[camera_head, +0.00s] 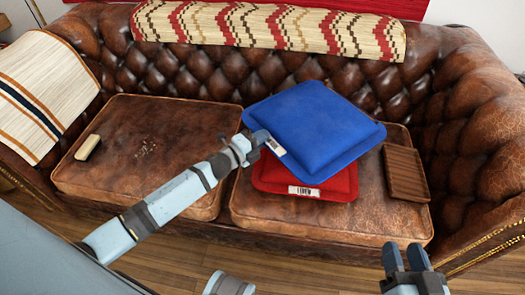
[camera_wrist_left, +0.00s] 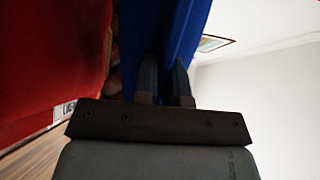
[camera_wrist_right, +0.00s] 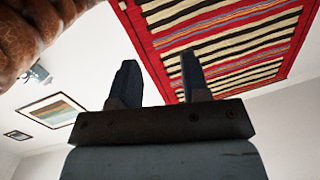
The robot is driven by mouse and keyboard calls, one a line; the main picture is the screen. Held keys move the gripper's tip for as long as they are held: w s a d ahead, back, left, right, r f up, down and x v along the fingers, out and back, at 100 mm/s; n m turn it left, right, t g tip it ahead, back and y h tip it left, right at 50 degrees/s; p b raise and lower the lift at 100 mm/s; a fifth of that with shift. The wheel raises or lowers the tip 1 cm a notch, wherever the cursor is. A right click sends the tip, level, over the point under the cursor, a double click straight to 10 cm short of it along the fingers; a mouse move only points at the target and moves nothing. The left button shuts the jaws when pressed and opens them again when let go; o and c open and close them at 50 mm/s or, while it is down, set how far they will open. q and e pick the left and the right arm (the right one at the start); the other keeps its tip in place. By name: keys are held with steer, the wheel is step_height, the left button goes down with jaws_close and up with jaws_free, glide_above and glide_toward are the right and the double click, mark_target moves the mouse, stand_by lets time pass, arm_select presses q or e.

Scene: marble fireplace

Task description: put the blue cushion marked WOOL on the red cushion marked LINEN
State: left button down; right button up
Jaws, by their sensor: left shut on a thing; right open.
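The blue cushion (camera_head: 315,125) is above the red cushion (camera_head: 330,188) on the right seat of the sofa, turned at an angle to it and covering most of it. The red cushion's front shows a white label (camera_head: 303,191). My left gripper (camera_head: 262,140) is shut on the blue cushion's left edge, beside its small label. In the left wrist view the fingers (camera_wrist_left: 165,85) meet the blue cushion (camera_wrist_left: 165,35), and the red cushion (camera_wrist_left: 50,50) is to the left. Whether the cushions touch is unclear. My right gripper (camera_head: 405,257) is open and empty, in front of the sofa.
The brown leather sofa (camera_head: 285,68) has a patterned throw (camera_head: 270,25) on its back and a striped cloth (camera_head: 45,90) on its left arm. A ribbed brown item (camera_head: 405,172) lies right of the cushions. A small beige block (camera_head: 88,147) lies on the left seat.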

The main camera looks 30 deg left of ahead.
arm_select(q)
step_height(320, 180, down, 4)
steer(key=shift+f+b, duration=0.1)
steer(key=shift+b, duration=0.75)
arm_select(e)
steer(key=r, duration=0.1)
steer(key=a+r+t+y, duration=0.1)
steer(key=r, duration=0.1)
steer(key=shift+a+r, duration=0.1)
steer(key=shift+r, duration=0.1)
arm_select(q)
steer(key=shift+f, duration=0.15)
steer(key=c, duration=1.2)
jaws_free()
arm_select(e)
steer(key=shift+r+t, duration=0.15)
steer(key=shift+t, duration=0.15)
